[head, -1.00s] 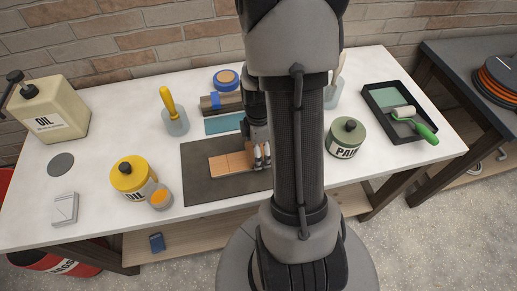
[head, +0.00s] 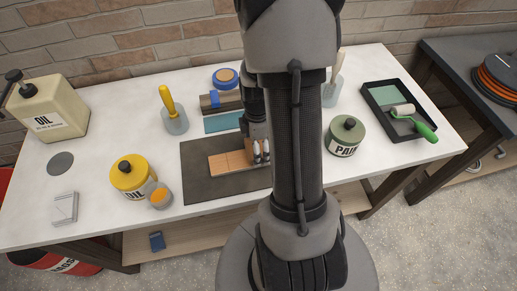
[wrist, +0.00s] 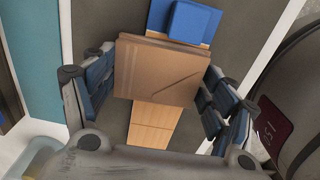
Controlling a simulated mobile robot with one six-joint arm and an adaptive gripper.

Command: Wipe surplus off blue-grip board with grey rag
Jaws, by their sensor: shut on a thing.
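The board (head: 228,161) lies on a dark mat, its light wooden planks showing left of my gripper. In the wrist view its planks (wrist: 155,122) show below, and its blue grip (wrist: 187,22) at the top. My gripper (head: 261,155) is over the board, shut on a folded brown rag (wrist: 160,72). The rag covers the middle of the board in the wrist view; whether it presses on it I cannot tell. My arm hides the board's right end in the head view. A folded grey rag (head: 65,208) lies at the table's front left.
Around the dark mat (head: 203,190) stand a yellow oil can (head: 127,173), a small orange-topped pot (head: 159,196), a green paint can (head: 345,135) and a jar with a yellow-handled tool (head: 175,122). A teal strip (head: 222,122) lies behind.

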